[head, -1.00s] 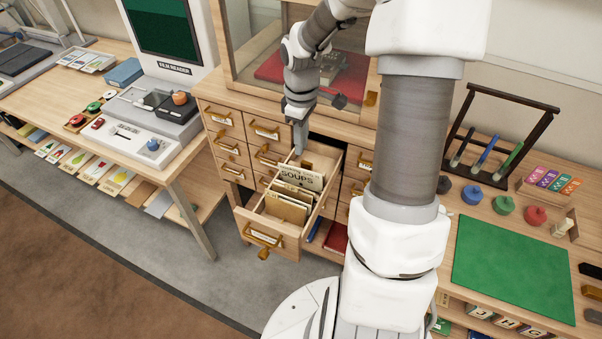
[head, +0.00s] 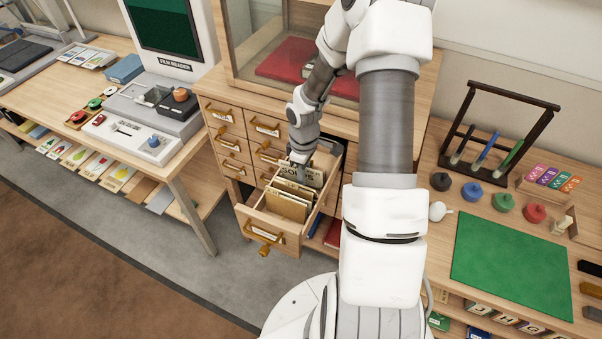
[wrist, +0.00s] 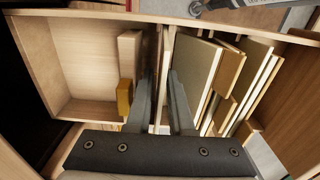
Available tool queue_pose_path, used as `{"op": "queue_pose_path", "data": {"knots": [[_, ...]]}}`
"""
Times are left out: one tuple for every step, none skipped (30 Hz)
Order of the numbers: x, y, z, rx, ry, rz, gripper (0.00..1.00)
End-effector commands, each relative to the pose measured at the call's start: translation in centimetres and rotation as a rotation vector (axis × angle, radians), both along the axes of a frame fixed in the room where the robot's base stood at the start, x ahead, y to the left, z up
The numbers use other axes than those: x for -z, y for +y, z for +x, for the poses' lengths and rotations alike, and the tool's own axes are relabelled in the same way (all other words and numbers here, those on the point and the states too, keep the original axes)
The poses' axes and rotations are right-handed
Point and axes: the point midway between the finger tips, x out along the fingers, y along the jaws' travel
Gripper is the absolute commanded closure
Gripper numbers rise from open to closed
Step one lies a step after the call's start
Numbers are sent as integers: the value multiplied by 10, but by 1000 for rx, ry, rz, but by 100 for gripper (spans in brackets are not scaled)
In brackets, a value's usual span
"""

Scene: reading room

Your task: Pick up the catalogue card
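The open card drawer (head: 268,228) holds upright cards and dividers. A pale card lettered SOUPS (head: 312,178) stands toward the drawer's back, partly hidden by my gripper (head: 299,172). Tan divider cards (head: 288,206) stand in front of it. In the wrist view my gripper (wrist: 163,82) points down into the drawer, its two fingers apart. A thin upright card edge (wrist: 158,62) shows between the fingers; I cannot tell whether either finger touches it. Thicker cards (wrist: 198,80) stand just right of the fingers.
In the wrist view a wooden block with a brass-coloured piece (wrist: 125,97) is close left of the fingers, with an empty drawer section (wrist: 82,62) beyond. The glass case (head: 262,45) rises behind the drawer. A green mat (head: 512,262) lies on the right-hand counter.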

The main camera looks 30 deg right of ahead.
Motion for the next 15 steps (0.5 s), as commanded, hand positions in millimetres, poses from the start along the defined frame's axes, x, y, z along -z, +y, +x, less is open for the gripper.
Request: {"op": "queue_pose_path", "data": {"knots": [[2, 0, 0, 0, 0, 0, 80], [3, 0, 0, 1, 0, 0, 80], [3, 0, 0, 1, -1, 0, 80], [3, 0, 0, 1, -1, 0, 80], [3, 0, 0, 1, -1, 0, 80], [3, 0, 0, 1, -1, 0, 80], [3, 0, 0, 1, -1, 0, 80], [3, 0, 0, 1, -1, 0, 80], [3, 0, 0, 1, -1, 0, 85], [3, 0, 0, 1, -1, 0, 91], [3, 0, 0, 1, -1, 0, 96], [3, 0, 0, 1, -1, 0, 100], [3, 0, 0, 1, -1, 0, 100], [3, 0, 1, 1, -1, 0, 100], [3, 0, 0, 1, -1, 0, 100]]}}
